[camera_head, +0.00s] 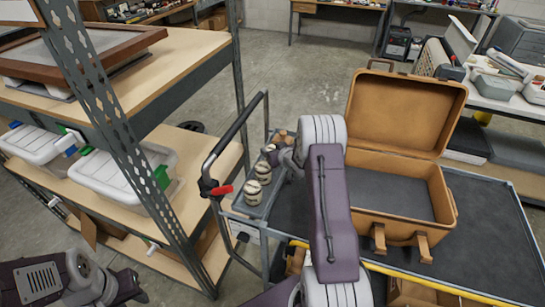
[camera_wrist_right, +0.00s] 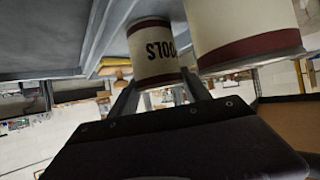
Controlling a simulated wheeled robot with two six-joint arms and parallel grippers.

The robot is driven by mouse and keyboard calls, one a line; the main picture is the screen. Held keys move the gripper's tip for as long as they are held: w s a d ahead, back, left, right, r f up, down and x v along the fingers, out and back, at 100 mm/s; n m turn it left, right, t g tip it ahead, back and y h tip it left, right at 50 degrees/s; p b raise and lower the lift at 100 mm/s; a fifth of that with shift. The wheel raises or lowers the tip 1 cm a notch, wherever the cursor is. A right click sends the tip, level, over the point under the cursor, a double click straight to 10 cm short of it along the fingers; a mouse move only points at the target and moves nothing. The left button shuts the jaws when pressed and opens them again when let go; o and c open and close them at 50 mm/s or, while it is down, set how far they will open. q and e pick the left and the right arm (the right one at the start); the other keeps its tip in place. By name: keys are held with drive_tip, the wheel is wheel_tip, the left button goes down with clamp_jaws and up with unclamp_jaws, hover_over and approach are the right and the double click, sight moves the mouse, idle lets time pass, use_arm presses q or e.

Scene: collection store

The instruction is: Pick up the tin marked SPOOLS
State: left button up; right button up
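The tin marked SPOOLS (camera_wrist_right: 152,50) is cream with dark red bands. In the right wrist view it appears inverted, only part of its lettering showing. My right gripper (camera_wrist_right: 160,88) has its fingers apart, with the tin ahead and in line with the gap; contact is not visible. In the head view my right gripper (camera_head: 283,158) is at the cart's left end, beside small cream tins (camera_head: 263,171) (camera_head: 252,192); their labels are unreadable there. My left gripper (camera_head: 128,286) is low at the left, away from the tins, its fingers unclear.
A second cream tin (camera_wrist_right: 245,28) stands close beside it in the wrist view. An open tan case (camera_head: 400,183) sits on the dark cart top (camera_head: 485,235). A cart handle (camera_head: 235,130) rises left of the tins. A shelf rack (camera_head: 165,75) fills the left.

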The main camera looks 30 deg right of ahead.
clamp_jaws()
drive_tip(key=shift+r, duration=0.1)
drive_tip(key=shift+w+r, duration=0.1)
drive_tip(key=shift+r, duration=0.2)
drive_tip(key=r, duration=0.4)
drive_tip(key=shift+s+d, duration=0.25)
drive_tip(key=shift+s, duration=0.15)
drive_tip(key=s+d+r, duration=0.2)
drive_tip(key=s+r, duration=0.1)
drive_tip(key=s, duration=0.2)
drive_tip(key=s+d+r+p, duration=0.1)
drive_tip(key=s+d+r, duration=0.1)
drive_tip(key=s, duration=0.3)
drive_tip(key=shift+r, duration=0.6)
drive_tip(key=shift+r, duration=0.1)
